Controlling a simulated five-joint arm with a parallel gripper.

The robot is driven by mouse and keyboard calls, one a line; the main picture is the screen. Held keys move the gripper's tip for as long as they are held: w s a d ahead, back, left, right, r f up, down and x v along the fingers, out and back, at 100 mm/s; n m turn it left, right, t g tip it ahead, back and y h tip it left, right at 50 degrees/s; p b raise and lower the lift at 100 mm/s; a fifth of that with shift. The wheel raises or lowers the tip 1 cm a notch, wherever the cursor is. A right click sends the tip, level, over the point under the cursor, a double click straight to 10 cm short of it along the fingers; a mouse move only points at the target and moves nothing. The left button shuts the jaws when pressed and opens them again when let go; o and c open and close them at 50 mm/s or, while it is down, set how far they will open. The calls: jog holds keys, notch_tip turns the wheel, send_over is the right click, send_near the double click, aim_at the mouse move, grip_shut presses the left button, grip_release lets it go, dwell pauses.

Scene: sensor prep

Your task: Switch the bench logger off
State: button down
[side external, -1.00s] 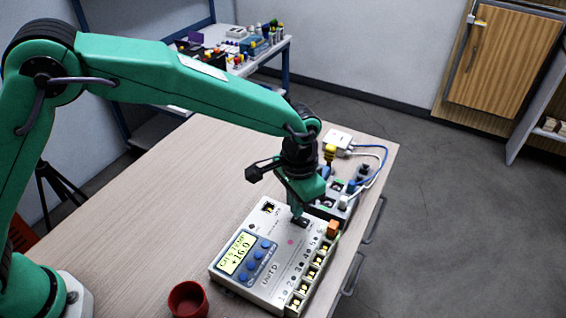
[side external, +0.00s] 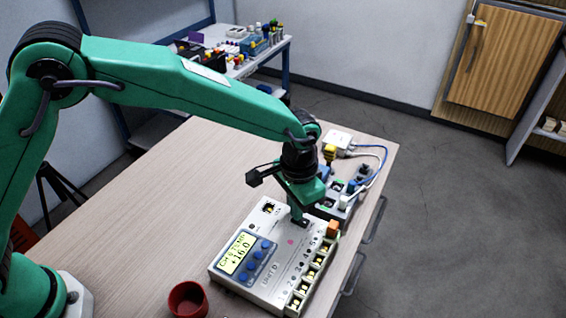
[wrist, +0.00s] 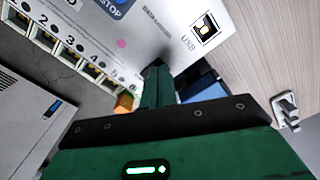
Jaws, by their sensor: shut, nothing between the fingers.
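The bench logger (side external: 262,290) is a white box with a lit green display (side external: 238,251) and blue buttons, lying on the table. The wrist view shows its white face (wrist: 150,30) with a USB port. My gripper (side external: 299,219) is shut and empty, pointing down at the logger's far right part, its tip at a small dark switch (side external: 304,224). The fingers mostly cover this switch, so I cannot tell its position or whether they touch it. In the wrist view the closed green fingers of my gripper (wrist: 156,68) meet the logger's edge area.
A row of terminals (side external: 312,276) with an orange block lines the logger's right side. A grey module (side external: 335,208) with cables and a white box (side external: 340,139) stand behind. A red cup (side external: 188,299) is at the front. The table's left side is clear.

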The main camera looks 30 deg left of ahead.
jog(key=shift+f, duration=0.4)
jog(key=shift+r, duration=0.2)
dwell(0.3)
jog(key=shift+r, duration=3.35)
jog(key=shift+a+r, duration=0.1)
